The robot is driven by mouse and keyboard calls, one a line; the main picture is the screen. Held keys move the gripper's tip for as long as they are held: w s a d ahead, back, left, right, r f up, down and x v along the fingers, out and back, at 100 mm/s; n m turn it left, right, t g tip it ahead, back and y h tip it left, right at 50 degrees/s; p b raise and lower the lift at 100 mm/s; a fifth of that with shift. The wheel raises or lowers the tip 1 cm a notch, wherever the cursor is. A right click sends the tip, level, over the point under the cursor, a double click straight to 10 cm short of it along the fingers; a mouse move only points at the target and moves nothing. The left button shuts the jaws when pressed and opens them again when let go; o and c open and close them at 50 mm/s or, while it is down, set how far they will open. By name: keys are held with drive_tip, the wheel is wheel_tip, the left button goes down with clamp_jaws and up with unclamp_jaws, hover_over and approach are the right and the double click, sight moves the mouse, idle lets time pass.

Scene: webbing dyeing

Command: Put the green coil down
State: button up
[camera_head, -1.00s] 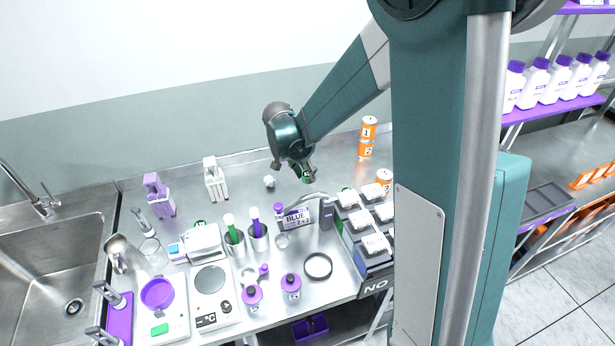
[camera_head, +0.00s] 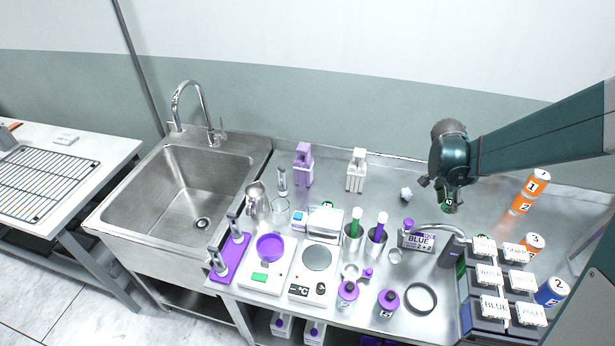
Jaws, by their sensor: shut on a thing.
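My gripper (camera_head: 445,190) is over the back right of the steel bench. It is shut on the green coil (camera_head: 447,206), a small dark green roll with a pale label. The coil hangs below the gripper; from this angle I cannot tell whether it touches the bench. The fingers hide part of it.
Orange cans (camera_head: 531,190) stand right of the gripper. A small white lump (camera_head: 406,194) lies to the left. The sink (camera_head: 178,190) is farther left.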

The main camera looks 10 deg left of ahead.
sight(450, 203)
wheel_tip(450, 203, up, 11)
drive_tip(key=w+a+r+n+t+y, duration=0.1)
drive_tip(key=w+a+n, duration=0.35)
drive_tip(key=a, duration=0.95)
drive_tip(key=w+a+n+t, duration=0.1)
drive_tip(key=w+a, duration=0.6)
drive_tip(key=a, duration=0.7)
drive_tip(key=s+a+n+y, duration=0.2)
drive_tip(key=a+n, duration=0.3)
drive_tip(key=a, duration=3)
wheel_tip(450, 203, down, 12)
drive_tip(key=shift+w+d+p, duration=0.15)
drive_tip(key=shift+p, duration=0.3)
drive_tip(key=shift+t, duration=0.3)
drive_tip(key=shift+f, duration=3.05)
